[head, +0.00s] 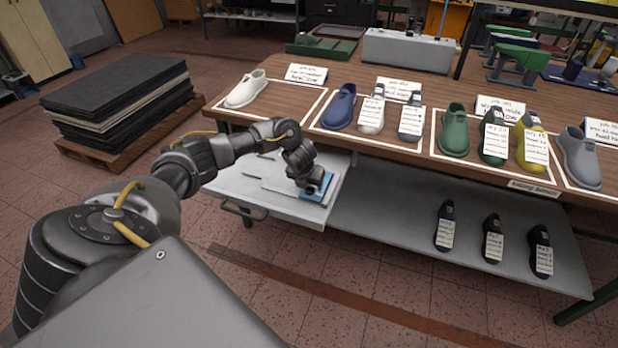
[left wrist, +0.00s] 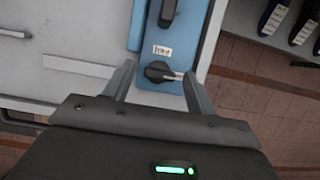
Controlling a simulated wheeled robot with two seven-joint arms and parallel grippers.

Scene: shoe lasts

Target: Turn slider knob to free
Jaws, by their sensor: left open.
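A black knob (left wrist: 158,71) with a light pointer sits on a blue panel (left wrist: 202,30) in the left wrist view. Its pointer aims to the right. A small white label (left wrist: 161,50) is above it, its text too small to read surely. My left gripper (left wrist: 159,80) is open, with one finger on each side of the knob; I cannot tell whether they touch it. In the head view my left gripper (head: 309,186) is over the blue panel (head: 325,184) at the drawer's right end, hiding the knob. My right gripper is not in view.
A pale open drawer (head: 232,187) lies under the wooden bench (head: 410,162). Shoe lasts, such as a white one (head: 246,89), stand on the bench. Dark lasts (head: 492,238) stand on the lower shelf (head: 390,230). A black part (left wrist: 168,12) is farther up the blue panel.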

